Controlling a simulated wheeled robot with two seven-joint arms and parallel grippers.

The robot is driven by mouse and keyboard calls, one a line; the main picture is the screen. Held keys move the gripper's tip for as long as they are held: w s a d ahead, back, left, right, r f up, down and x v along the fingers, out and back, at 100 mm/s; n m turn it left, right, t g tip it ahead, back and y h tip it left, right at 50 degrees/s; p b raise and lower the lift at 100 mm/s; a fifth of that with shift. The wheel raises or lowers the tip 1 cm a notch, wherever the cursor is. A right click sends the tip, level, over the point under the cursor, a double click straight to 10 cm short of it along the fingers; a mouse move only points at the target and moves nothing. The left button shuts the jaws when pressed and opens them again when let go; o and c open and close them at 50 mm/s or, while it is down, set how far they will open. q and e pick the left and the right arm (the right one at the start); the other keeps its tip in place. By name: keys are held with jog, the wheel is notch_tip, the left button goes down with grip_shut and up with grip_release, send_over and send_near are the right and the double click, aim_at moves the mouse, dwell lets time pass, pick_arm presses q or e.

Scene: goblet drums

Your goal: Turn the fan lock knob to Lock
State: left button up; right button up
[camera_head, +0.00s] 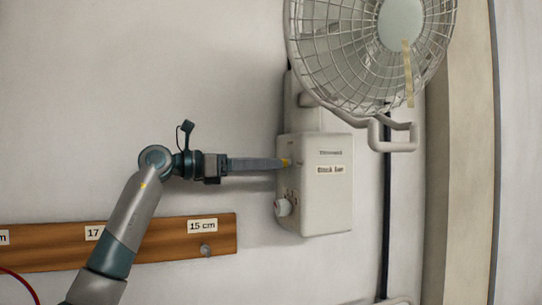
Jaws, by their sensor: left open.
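A white wall fan (370,55) has a box-shaped housing (328,190) below its caged head. A small round white knob (282,207) sits low on the housing's left side, with small marks just above it that are too small to read. My left gripper (287,162) reaches in from the left, its fingers pointing right. Its tips are at the housing's upper left edge, above the knob; I cannot tell whether they touch the housing. The jaws are open, seen edge-on, with nothing visible between them. The knob is not covered. My right gripper is not in view.
A wooden rail (170,242) with paper size labels and a round peg (206,250) runs along the wall below my left arm. A white loop handle (392,147) juts out under the fan head. A dark cable (386,220) hangs right of the housing.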

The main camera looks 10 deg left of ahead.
pick_arm(q)
jog(key=shift+p+x, duration=0.35)
jog(key=shift+x, duration=0.85)
jog(key=c, duration=1.1)
jog(key=shift+o, duration=0.2)
jog(key=shift+m, duration=0.4)
jog(key=m+b, duration=0.2)
jog(key=m, duration=1.5)
jog(key=shift+b, duration=0.35)
